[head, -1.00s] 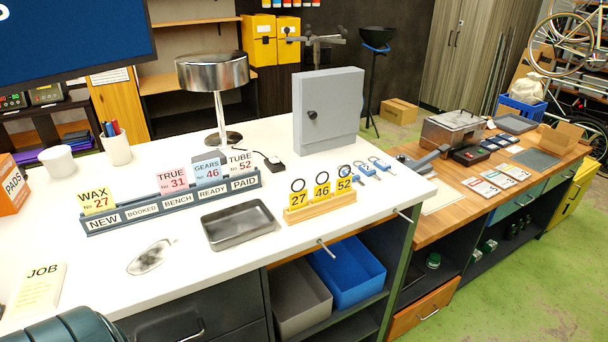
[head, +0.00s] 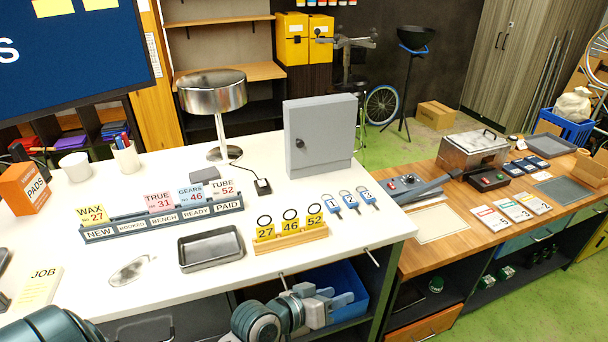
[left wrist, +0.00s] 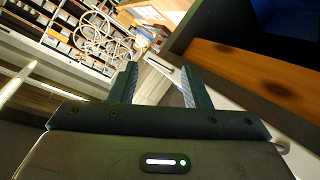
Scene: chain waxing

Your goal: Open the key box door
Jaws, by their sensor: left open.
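The key box (head: 325,125) is a grey upright cabinet at the back right of the white counter. Its door (head: 308,150) looks shut, and a dark round knob (head: 300,143) sits near the door's left edge. My left gripper (head: 345,300) is at the counter's front edge, low in front of the blue bin, well short of the key box. In the left wrist view its two fingers (left wrist: 158,88) are apart with nothing between them. The key box cannot be made out in the left wrist view. My right gripper is not in view.
A lamp (head: 213,95) stands left of the key box. Blue key tags (head: 350,201), a yellow numbered tag stand (head: 290,238), a grey tray (head: 211,248) and a card rack (head: 165,219) lie between the counter's front edge and the box. A blue bin (head: 335,275) sits below.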

